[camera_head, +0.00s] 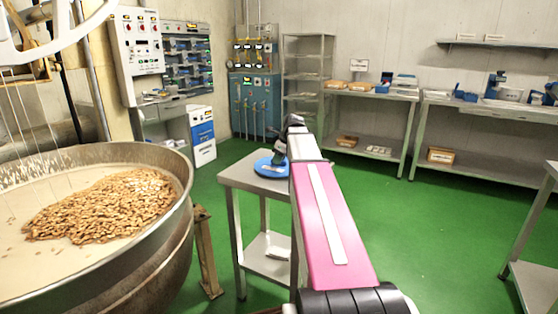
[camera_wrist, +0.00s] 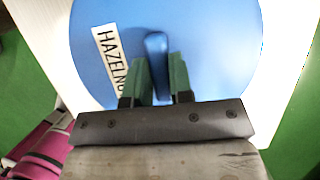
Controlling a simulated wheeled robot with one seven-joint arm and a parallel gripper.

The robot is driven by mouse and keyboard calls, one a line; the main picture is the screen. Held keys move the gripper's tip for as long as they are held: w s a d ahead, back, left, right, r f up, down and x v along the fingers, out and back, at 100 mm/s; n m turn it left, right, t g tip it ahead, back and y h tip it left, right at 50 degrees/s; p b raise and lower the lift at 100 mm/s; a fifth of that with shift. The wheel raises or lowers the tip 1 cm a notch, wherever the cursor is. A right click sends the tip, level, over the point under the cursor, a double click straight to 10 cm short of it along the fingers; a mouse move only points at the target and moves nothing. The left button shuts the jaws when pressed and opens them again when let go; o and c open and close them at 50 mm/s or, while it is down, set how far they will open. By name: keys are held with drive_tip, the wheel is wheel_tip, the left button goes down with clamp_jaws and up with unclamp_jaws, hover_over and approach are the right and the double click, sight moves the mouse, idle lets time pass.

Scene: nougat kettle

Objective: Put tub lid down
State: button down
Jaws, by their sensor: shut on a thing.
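The tub lid (camera_wrist: 215,45) is a round blue disc with a raised grip bar (camera_wrist: 157,62) in its middle and a white label reading "HAZELN…", the rest hidden. My gripper (camera_wrist: 160,75) is shut on that bar, its green fingers on either side of it. In the head view the blue lid (camera_head: 265,169) is at a small steel table (camera_head: 236,176), with my gripper (camera_head: 280,155) at it. I cannot tell whether the lid touches the tabletop or hangs just above it.
A big steel kettle (camera_head: 170,242) with nuts in a pale mass stands at the left, close to the small table. Benches (camera_head: 376,94) with boxes line the back wall. Another table (camera_head: 543,285) is at the right edge. The green floor (camera_head: 440,225) between is clear.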

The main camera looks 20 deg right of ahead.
drive_tip(key=shift+f, duration=0.2)
drive_tip(key=c, duration=1)
unclamp_jaws()
drive_tip(key=v, duration=1.2)
drive_tip(key=shift+r, duration=0.1)
